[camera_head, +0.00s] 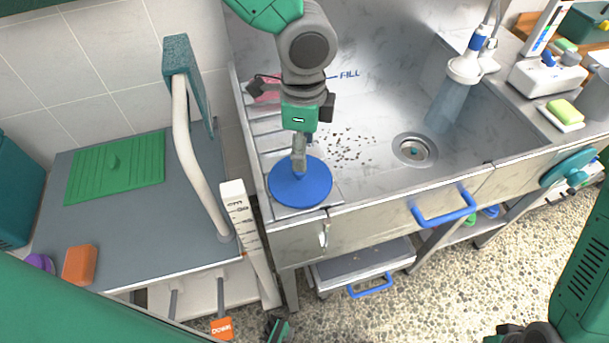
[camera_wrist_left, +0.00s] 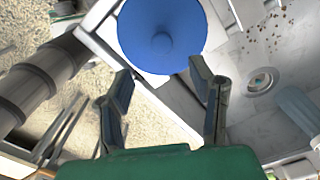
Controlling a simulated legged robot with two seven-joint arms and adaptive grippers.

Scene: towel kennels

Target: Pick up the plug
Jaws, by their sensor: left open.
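The plug (camera_head: 316,190) is a blue disc with a small raised knob in its middle. It lies flat on the pale ledge at the left end of the steel sink. My left gripper (camera_head: 299,165) hangs above it, pointing down, with its fingers overlapping the knob in the head view. In the left wrist view the plug (camera_wrist_left: 140,45) is at the top, and the open fingers of my left gripper (camera_wrist_left: 160,78) are wide apart with nothing between them. I cannot tell the exact height of the gap.
The sink drain (camera_head: 415,150) and scattered dark bits lie to the right. A white measuring post (camera_head: 240,215) and a curved pale rail (camera_head: 187,150) stand close on the left. A blue handle (camera_head: 445,208) is on the sink front.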

